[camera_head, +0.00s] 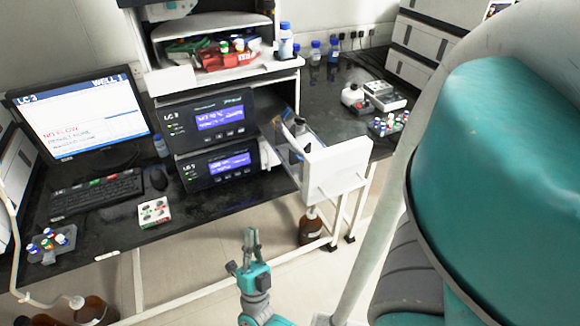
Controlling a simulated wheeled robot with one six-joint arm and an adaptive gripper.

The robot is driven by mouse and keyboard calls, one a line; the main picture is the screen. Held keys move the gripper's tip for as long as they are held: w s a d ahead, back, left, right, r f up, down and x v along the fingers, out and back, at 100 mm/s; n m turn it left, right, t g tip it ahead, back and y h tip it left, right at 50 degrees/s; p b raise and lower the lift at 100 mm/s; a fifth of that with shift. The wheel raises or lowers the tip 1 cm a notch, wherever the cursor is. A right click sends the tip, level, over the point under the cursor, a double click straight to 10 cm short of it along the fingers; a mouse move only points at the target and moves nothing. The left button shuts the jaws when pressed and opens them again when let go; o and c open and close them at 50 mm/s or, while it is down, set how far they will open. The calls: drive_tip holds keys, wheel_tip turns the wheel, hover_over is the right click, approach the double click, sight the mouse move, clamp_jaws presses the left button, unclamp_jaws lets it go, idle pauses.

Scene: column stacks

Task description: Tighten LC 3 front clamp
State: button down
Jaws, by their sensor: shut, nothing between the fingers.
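The monitor (80,108) at the left reads "LC 3", "WELL 1" and "NO FLOW" in red. Two dark instrument units with blue displays are stacked on the bench, an upper unit (208,122) and a lower unit (217,167); their small LC labels are hard to read. A drawer with a white front (336,170) is pulled out to their right. Small dark and metal fittings (298,136) stand in it; I cannot make out which part is the LC 3 front clamp. My gripper (251,237) is shut and empty, pointing up, low in front of the bench and left of the drawer.
A keyboard (97,193), a mouse (158,179) and a small white box (154,212) lie on the black bench. A brown bottle (312,228) stands below the drawer. White frame bars run under the bench. My own arm fills the right side. Floor before the bench is open.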

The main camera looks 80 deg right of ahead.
drive_tip(key=w+d+m+g+y, duration=0.1)
drive_tip(key=d+m+g+y, duration=0.3)
drive_tip(key=m+g, duration=0.8)
drive_tip(key=w+d+m+g+y, duration=0.1)
drive_tip(key=d+m+g+y, duration=0.2)
drive_tip(key=m+g, duration=0.85)
drive_tip(key=n+g+y, duration=0.1)
drive_tip(key=g+y, duration=0.2)
drive_tip(key=g, duration=0.3)
approach(298, 159)
drive_tip(key=shift+t, duration=0.25)
drive_tip(key=x, duration=0.3)
drive_tip(key=d+x, duration=0.1)
drive_tip(key=x, duration=0.3)
drive_tip(key=shift+w+f, duration=0.15)
drive_tip(key=shift+f, duration=0.05)
drive_tip(key=shift+r+y, duration=0.1)
drive_tip(key=shift+y, duration=0.4)
